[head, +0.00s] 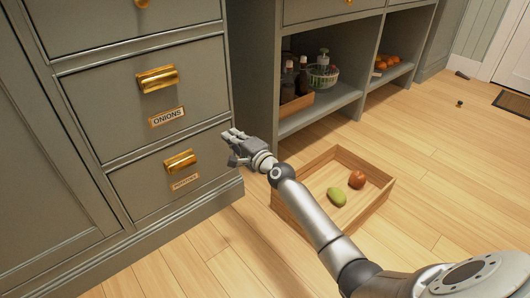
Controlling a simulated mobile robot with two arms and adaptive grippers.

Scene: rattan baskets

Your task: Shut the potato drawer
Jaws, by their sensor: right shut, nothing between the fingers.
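The potato drawer (147,190) is the lowest drawer of the grey-green cabinet on the left. It has a brass cup handle (180,160) and a small label below it, too small to read surely. Its front looks flush or nearly flush with the cabinet; a small gap cannot be ruled out. My right gripper (231,142) is shut and empty, just right of the drawer's right edge, with its fingers pointing left. I cannot tell whether it touches the cabinet. My left gripper is not in view.
Above is the drawer labelled ONIONS (195,100), closed. A wooden tray (371,208) with a green item (337,196) and a reddish-brown item (357,179) lies on the floor beside my right arm. Open shelves (322,108) hold bottles and a bowl.

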